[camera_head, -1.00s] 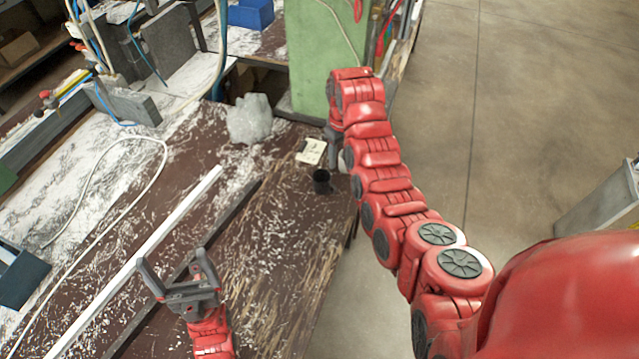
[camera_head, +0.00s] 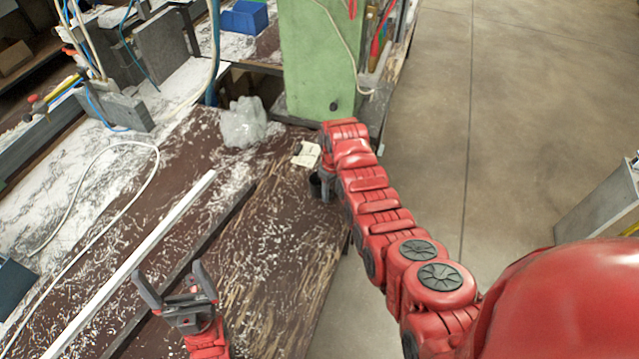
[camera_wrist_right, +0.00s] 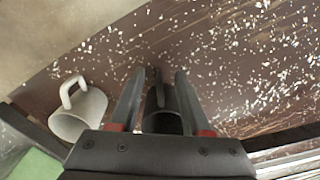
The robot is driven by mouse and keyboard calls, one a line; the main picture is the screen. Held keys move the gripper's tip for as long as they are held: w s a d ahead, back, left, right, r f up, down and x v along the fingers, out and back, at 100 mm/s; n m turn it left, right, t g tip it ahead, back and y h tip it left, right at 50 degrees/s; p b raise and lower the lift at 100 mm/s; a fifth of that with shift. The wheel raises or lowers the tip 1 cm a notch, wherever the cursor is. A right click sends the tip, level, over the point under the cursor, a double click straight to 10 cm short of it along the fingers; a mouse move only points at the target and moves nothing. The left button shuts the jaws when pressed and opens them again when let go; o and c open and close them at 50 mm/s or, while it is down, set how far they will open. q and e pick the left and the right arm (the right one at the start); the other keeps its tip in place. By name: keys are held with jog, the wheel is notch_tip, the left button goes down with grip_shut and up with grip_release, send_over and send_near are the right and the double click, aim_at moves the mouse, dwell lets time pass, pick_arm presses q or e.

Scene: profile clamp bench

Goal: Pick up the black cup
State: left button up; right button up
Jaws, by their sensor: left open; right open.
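The black cup (camera_head: 315,183) stands on the brown bench near its right edge, partly covered by my right gripper (camera_head: 327,186) in the head view. In the right wrist view the black cup (camera_wrist_right: 161,122) is between the two open fingers of my right gripper (camera_wrist_right: 158,78), which lie on either side of it. Its lower part is hidden by the gripper body, and I cannot tell whether the fingers touch it. My left gripper (camera_head: 175,284) is open and empty above the bench, toward the front left.
A whitish mug (camera_wrist_right: 78,112) with a handle is left of my right gripper in the wrist view. A long white profile (camera_head: 135,262) crosses the bench.

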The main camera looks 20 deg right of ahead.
jog(key=shift+f, duration=0.7)
grip_shut()
dwell(1.0)
